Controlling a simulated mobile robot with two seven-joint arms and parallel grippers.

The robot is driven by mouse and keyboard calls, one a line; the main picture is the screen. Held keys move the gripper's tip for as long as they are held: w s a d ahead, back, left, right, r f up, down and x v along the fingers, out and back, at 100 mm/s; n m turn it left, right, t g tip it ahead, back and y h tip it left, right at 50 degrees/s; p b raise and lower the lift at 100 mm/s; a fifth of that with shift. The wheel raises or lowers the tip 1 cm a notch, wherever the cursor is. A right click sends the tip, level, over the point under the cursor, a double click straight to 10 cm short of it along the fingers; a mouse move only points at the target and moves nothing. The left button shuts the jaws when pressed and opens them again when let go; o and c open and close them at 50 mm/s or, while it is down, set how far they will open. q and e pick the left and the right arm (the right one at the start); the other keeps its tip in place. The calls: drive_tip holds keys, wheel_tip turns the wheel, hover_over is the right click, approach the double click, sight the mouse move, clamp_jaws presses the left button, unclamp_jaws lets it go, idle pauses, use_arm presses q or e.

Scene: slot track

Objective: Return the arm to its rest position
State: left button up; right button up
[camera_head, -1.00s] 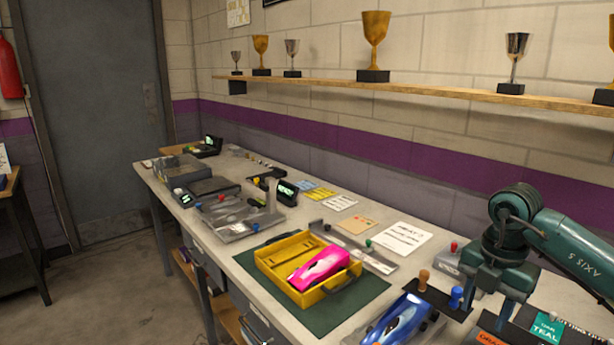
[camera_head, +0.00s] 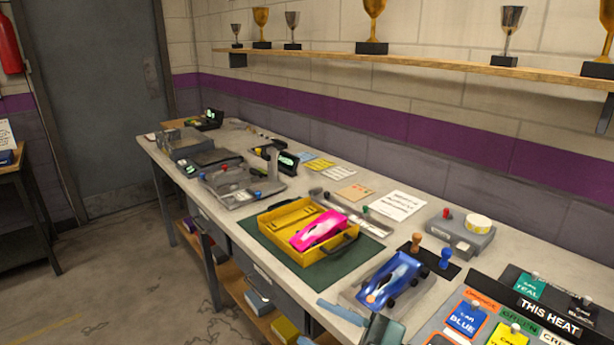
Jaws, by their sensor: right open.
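My right gripper (camera_head: 366,322) is only partly in view at the bottom edge, low in front of the bench, below the blue car. It is open, and I see nothing held in it. Most of the right arm is out of the picture. My left gripper is not in view. A blue car (camera_head: 392,279) sits on a grey stand at the front of the bench. A pink car (camera_head: 319,230) lies in a yellow tray (camera_head: 275,234) on a dark green mat (camera_head: 315,275).
A heat board (camera_head: 545,304) with coloured car cards stands at the right. Trophies line a wall shelf (camera_head: 420,63). Floor is free at left.

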drive_tip(key=d+f+m+t+h, duration=0.55)
drive_tip(key=m+t+h, duration=0.3)
drive_tip(key=m, duration=0.25)
drive_tip(key=s+d+f+m+g+h, duration=0.3)
drive_tip(key=s+f, duration=0.3)
drive_tip(key=f, duration=0.3)
drive_tip(key=s+d+f+m+g+h, duration=0.3)
drive_tip(key=s+f+m+h, duration=0.1)
drive_tip(key=f, duration=0.4)
drive_tip(key=shift+s+f+m+h, duration=0.3)
drive_tip(key=shift+s+f+h, duration=0.1)
drive_tip(key=shift+s, duration=0.5)
